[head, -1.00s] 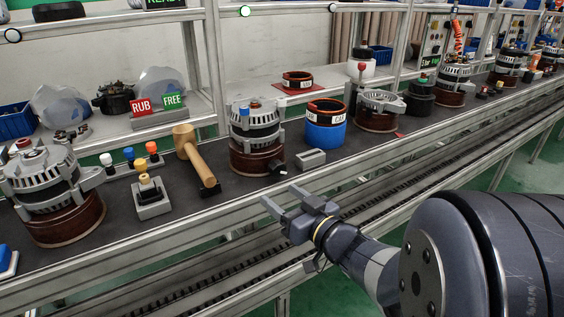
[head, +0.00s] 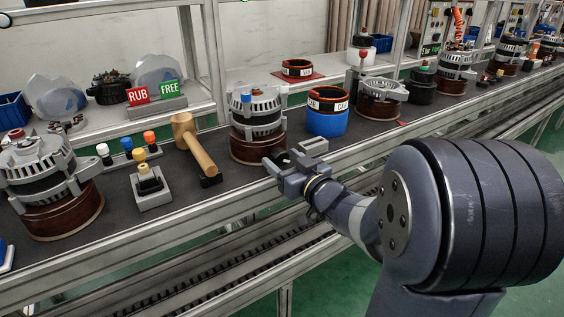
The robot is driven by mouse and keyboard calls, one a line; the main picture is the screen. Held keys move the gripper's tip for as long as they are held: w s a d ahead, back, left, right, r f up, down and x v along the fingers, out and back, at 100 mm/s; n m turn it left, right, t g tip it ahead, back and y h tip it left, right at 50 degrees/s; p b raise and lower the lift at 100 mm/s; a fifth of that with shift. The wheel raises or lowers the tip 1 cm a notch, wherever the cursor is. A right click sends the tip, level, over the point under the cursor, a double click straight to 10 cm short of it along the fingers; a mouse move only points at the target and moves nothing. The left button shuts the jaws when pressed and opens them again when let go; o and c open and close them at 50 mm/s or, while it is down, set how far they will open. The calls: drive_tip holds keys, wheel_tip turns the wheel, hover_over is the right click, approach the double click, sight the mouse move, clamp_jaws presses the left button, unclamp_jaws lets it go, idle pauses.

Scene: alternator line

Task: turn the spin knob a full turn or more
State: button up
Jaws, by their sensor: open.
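The middle alternator (head: 257,110), silver and black, stands upright on a round brown base (head: 250,149). It has a blue-topped part (head: 245,91) on its top. A small dark part shows at the base's front right, partly hidden by my gripper; I cannot tell for sure which part is the spin knob. My gripper (head: 284,163) is open at the front of this base, over the bench's front edge. Its fingers point at the dark part, close to it. I cannot tell if they touch it.
A wooden mallet (head: 198,147) lies left of the middle alternator. A second alternator (head: 35,165) and a yellow-topped switch box (head: 150,188) are at the left. The bench rail runs below my gripper.

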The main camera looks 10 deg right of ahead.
drive_tip(key=shift+w+a, duration=0.2)
drive_tip(key=shift+w, duration=0.3)
drive_tip(key=c, duration=1)
drive_tip(key=shift+o, duration=0.2)
drive_tip(key=shift+n, duration=0.3)
drive_tip(key=n+b, duration=0.2)
drive_tip(key=n, duration=0.1)
drive_tip(key=shift+f, duration=0.1)
drive_tip(key=shift+n+b, duration=0.95)
drive_tip(key=shift+n, duration=1.05)
